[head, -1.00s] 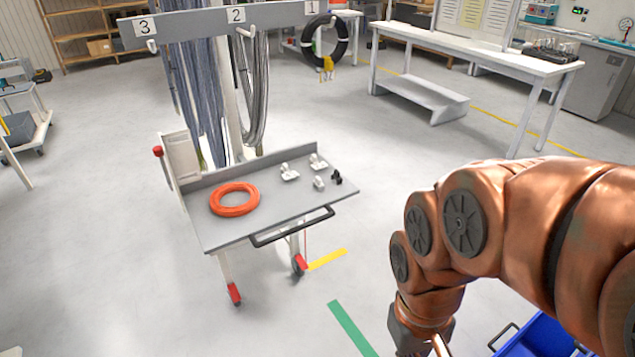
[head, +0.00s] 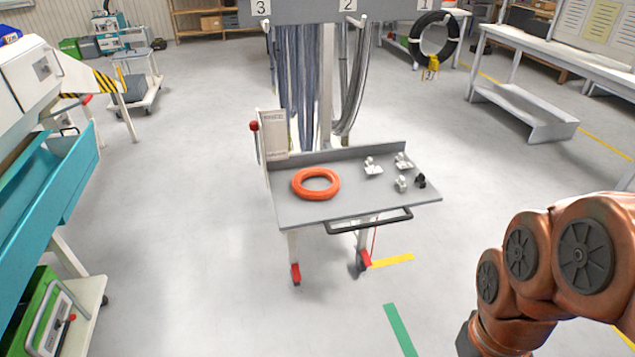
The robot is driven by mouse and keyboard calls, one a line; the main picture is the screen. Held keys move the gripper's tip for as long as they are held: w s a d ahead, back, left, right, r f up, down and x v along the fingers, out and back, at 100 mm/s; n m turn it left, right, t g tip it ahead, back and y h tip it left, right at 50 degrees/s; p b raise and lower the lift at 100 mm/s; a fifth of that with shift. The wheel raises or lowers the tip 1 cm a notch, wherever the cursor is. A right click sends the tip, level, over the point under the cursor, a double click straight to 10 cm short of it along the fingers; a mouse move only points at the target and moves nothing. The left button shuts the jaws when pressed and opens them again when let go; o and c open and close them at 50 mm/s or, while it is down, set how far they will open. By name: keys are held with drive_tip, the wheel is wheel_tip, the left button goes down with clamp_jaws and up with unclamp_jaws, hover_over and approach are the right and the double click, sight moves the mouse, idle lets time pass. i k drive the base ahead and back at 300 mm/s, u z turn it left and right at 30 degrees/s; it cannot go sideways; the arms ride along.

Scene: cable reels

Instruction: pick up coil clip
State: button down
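Several small fittings lie on the right half of a grey cart top (head: 345,206). They are a white one at the back left (head: 373,167), a white one at the back right (head: 403,161), a smaller white one in front (head: 401,183) and a black one (head: 420,181). They are too small to tell which is the coil clip. An orange coil (head: 316,184) lies flat on the left half of the cart top. My copper-coloured arm comes in at the lower right, well apart from the cart. My gripper is below the picture's edge.
A black handle (head: 368,221) runs along the cart's front edge. Hanging cables and a numbered rail (head: 300,12) stand behind it. A teal-trayed machine (head: 50,190) is at left, a white bench (head: 560,55) at back right. The floor before the cart is clear.

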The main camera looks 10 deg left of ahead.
sight(401, 181)
drive_tip(key=z, duration=0.35)
drive_tip(key=k, duration=0.4)
drive_tip(key=z, duration=0.8)
drive_tip(key=i, duration=0.3)
drive_tip(key=u, duration=0.95)
drive_tip(key=i, duration=1)
drive_tip(key=u, duration=1.15)
drive_tip(key=i, duration=0.3)
drive_tip(key=u, duration=0.35)
